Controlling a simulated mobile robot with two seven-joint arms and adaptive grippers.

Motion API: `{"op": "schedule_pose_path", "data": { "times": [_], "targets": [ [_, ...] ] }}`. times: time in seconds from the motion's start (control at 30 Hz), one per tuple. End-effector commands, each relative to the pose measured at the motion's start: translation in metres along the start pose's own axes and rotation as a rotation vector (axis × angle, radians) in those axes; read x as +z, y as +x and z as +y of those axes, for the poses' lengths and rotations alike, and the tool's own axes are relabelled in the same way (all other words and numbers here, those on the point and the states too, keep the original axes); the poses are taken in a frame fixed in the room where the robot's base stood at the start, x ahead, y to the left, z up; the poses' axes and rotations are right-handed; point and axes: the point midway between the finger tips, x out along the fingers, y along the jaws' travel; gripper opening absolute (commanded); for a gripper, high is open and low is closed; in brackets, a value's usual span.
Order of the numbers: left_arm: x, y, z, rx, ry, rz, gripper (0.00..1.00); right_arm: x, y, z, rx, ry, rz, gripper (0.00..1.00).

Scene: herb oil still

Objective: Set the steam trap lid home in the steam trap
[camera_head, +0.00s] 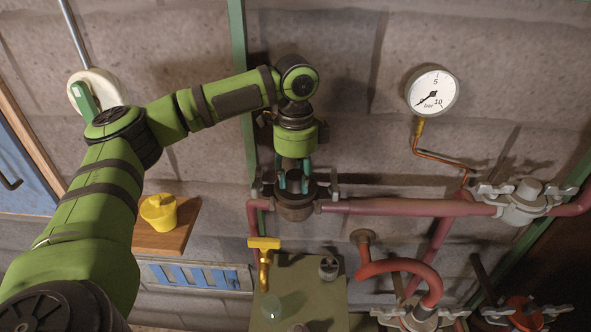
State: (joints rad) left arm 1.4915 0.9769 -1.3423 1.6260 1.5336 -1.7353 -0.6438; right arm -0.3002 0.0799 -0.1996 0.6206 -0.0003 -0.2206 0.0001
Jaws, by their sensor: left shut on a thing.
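The steam trap (295,212) is a dark metal pot on the red pipe, in the middle of the head view, with wing clamps at its left and right. My left gripper (294,183) comes down from above, directly over the trap. Its teal fingers are shut on the dark knob of the steam trap lid (295,175). The lid is at the trap's mouth. The fingers and the trap's rim hide its lower edge, so I cannot tell whether it sits flush. My right gripper is not in view.
Red pipe (400,207) runs right from the trap to another clamped fitting (525,200). A yellow tap (264,255) hangs just below the trap, above a green stand (325,280). A yellow cup (158,212) sits on a wooden shelf (172,240). A gauge (432,91) is upper right.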

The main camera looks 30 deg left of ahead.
Motion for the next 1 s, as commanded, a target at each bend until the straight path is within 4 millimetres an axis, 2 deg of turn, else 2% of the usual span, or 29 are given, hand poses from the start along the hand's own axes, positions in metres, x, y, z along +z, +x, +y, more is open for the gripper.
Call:
{"op": "schedule_pose_path", "data": {
  "times": [0.33, 0.37, 0.4, 0.43, 0.77, 0.87, 1.0],
  "targets": [
    [0.0, 0.001, -0.001, -0.003, 0.0, 0.002, 0.0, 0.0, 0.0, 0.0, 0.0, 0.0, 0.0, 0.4],
    [0.0, 0.001, -0.001, -0.003, 0.0, 0.002, 0.45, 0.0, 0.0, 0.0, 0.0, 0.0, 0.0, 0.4],
    [0.0, 0.001, -0.001, -0.003, 0.0, 0.002, 0.61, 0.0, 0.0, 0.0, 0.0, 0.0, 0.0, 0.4],
    [0.0, 0.001, -0.001, -0.003, 0.0, 0.002, 0.68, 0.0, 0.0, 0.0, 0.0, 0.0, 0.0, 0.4],
    [0.0, 0.002, 0.0, 0.0, 0.0, 0.0, 0.68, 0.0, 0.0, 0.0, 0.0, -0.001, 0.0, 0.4],
    [-0.001, -0.005, -0.001, -0.002, 0.0, 0.002, 0.68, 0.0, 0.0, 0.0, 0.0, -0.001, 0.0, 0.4],
    [-0.001, -0.028, -0.001, -0.005, 0.0, 0.003, 0.68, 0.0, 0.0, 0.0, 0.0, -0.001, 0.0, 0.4]
  ]
}}
